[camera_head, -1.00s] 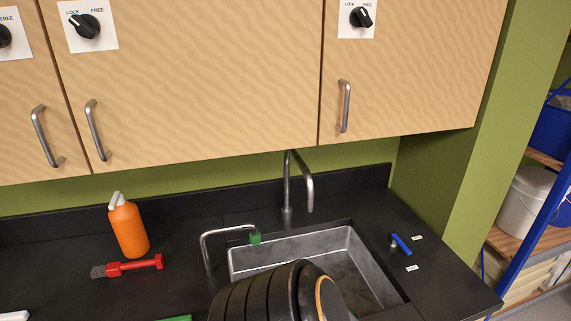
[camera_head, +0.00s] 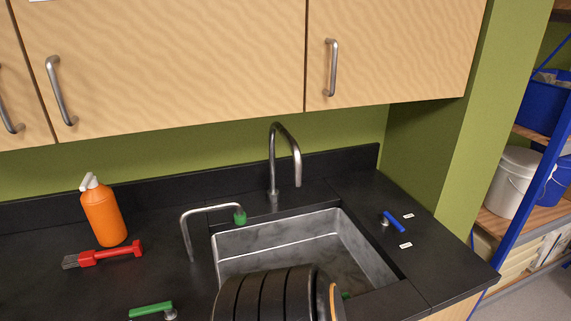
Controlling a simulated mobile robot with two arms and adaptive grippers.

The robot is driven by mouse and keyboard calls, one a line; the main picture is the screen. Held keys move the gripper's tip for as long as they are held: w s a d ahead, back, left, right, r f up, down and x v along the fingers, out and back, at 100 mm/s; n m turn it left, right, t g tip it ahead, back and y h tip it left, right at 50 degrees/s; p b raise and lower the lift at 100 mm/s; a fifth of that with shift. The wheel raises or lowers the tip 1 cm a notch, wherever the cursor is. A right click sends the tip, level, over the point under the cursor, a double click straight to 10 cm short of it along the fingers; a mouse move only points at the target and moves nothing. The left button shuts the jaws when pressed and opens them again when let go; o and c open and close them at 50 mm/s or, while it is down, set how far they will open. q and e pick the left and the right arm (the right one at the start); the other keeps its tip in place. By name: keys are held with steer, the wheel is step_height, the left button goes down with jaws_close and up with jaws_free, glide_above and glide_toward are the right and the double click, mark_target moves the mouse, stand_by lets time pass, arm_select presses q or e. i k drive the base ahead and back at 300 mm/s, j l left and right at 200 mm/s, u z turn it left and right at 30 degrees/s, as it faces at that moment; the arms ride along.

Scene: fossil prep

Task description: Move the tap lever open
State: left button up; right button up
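A blue lever (camera_head: 394,222) on a small metal base lies on the black counter to the right of the sink (camera_head: 338,216). A green lever (camera_head: 151,310) on a metal base shows at the bottom edge, left of the sink. No water is visible from either spout. Neither gripper is in view.
A dark ribbed rounded shape, which I cannot identify for sure, covers the sink's front left. An orange bottle (camera_head: 103,214) and a red-handled brush (camera_head: 104,254) are on the left counter. Wooden cabinets (camera_head: 180,60) overhang the back. A shelf with buckets (camera_head: 513,182) is at the right.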

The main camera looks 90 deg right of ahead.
mark_target(387, 217)
steer(key=z, duration=0.95)
steer(key=i+z, duration=0.1)
steer(key=z, duration=0.85)
steer(key=i+z, duration=0.1)
steer(key=z, duration=0.8)
steer(key=j+z, duration=0.1)
steer(key=z, duration=0.85)
